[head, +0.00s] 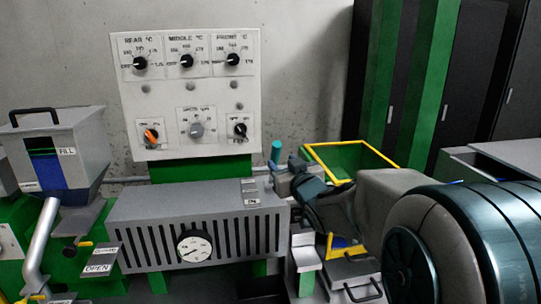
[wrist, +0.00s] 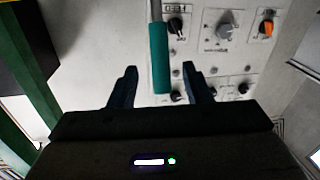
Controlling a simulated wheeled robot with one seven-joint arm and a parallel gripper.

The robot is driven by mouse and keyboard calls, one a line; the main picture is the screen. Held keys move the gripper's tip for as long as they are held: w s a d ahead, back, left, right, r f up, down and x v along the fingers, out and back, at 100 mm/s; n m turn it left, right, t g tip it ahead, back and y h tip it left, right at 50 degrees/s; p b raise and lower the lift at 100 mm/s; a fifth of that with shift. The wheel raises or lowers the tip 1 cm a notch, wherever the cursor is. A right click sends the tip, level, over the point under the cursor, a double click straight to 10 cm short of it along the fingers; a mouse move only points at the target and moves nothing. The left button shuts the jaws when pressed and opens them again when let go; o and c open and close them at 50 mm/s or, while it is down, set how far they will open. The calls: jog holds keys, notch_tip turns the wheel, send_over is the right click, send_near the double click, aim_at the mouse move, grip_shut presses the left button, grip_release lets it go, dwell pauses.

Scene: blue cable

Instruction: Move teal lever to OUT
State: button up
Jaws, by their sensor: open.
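The teal lever (head: 276,151) stands roughly upright behind the right end of the grey slotted housing (head: 120,218). A small plate reading "IN" (head: 251,200) is on the housing near it; I cannot make out an OUT label. In the wrist view the teal handle (wrist: 159,58) on its grey rod lies between the two dark fingers of my gripper (wrist: 158,74). The fingers are open, with a gap on each side of the handle. In the head view my gripper (head: 296,168) is just right of the lever, partly hidden by my wrist.
A white control panel (head: 188,100) with several knobs stands behind the housing; it appears upside down in the wrist view. A round gauge (head: 194,248) is on the housing front. A yellow-rimmed green bin (head: 345,160) is behind my arm. A grey hopper marked FILL (head: 85,150) is at left.

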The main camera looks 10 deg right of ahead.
aim_at(277, 157)
jog(key=shift+w+a+p, duration=0.1)
jog(key=shift+w+a, duration=0.1)
jog(key=shift+w, duration=0.8)
jog(key=shift+w+a+p, duration=0.1)
jog(key=shift+w+a, duration=0.05)
jog(key=shift+w, duration=0.85)
jog(key=shift+w+a+p, duration=0.1)
jog(key=shift+w+a, duration=0.1)
jog(key=shift+w, duration=0.8)
grip_shut()
